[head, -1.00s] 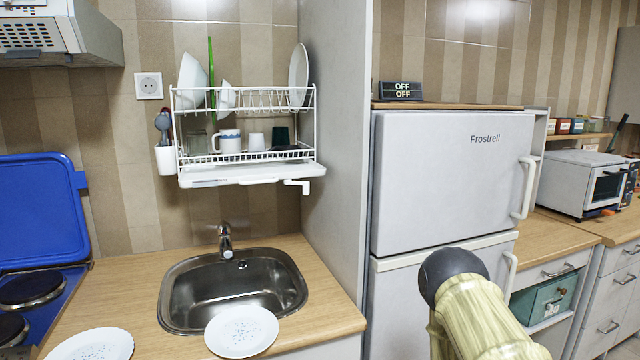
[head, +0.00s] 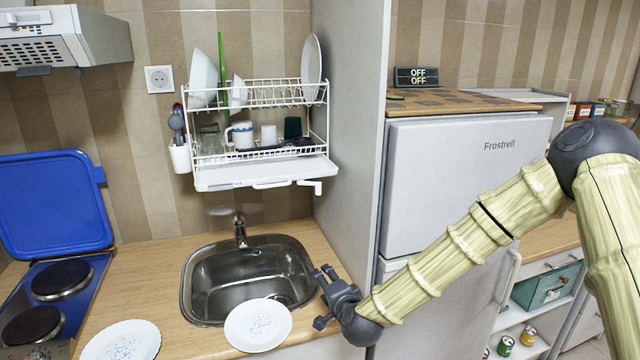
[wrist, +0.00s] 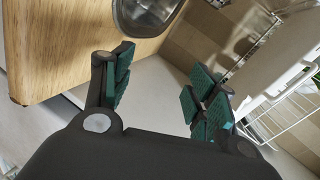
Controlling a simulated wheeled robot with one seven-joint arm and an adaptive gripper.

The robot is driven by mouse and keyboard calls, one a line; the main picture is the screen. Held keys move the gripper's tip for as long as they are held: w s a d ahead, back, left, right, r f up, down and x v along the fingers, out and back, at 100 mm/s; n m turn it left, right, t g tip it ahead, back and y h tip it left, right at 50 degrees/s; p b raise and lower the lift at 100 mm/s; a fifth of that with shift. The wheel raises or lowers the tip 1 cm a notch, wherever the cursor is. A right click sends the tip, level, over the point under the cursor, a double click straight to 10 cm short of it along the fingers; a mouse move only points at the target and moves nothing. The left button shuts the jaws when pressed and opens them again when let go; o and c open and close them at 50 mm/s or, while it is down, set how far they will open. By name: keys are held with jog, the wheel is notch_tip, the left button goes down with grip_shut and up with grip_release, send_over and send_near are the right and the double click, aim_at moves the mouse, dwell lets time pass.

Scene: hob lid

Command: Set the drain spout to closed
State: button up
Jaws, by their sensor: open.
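The white drain spout (head: 312,186) sticks out at the right front corner of the drip tray (head: 240,176) under the wall dish rack. It runs sideways with a short bent-down tip. My gripper (head: 328,294) is open and empty, below the spout, by the right edge of the sink near the tall grey panel. In the wrist view my open fingers (wrist: 160,92) have nothing between them. The white tray (wrist: 285,50) shows at the right there; I cannot make out the spout clearly in that view.
The dish rack (head: 258,95) holds plates, mugs and cups. The steel sink (head: 225,280) and tap (head: 240,232) lie below it. A white plate (head: 258,325) sits at the sink's front edge. The tall grey panel (head: 348,130) and fridge (head: 455,180) stand right of the rack.

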aim_at(319, 191)
jog(key=w+r+m+t, duration=0.2)
jog(key=w+r, duration=0.2)
jog(key=r, duration=0.5)
jog(key=w+r+m+t, duration=0.2)
jog(key=w+r, duration=0.2)
jog(key=r, duration=0.6)
jog(key=shift+h, duration=0.3)
jog(key=p+x, duration=0.2)
jog(key=x, duration=0.2)
jog(key=p+x, duration=0.2)
jog(key=x, duration=0.2)
jog(key=shift+w+d+f, duration=0.1)
jog(key=shift+w+d, duration=0.05)
jog(key=shift+w, duration=0.2)
jog(key=shift+p+x, duration=0.35)
jog(key=shift+x, duration=0.55)
jog(key=shift+f, duration=0.1)
jog(key=shift+c, duration=0.5)
jog(key=c, duration=0.9)
jog(key=shift+f, duration=0.1)
jog(key=shift+c, duration=0.2)
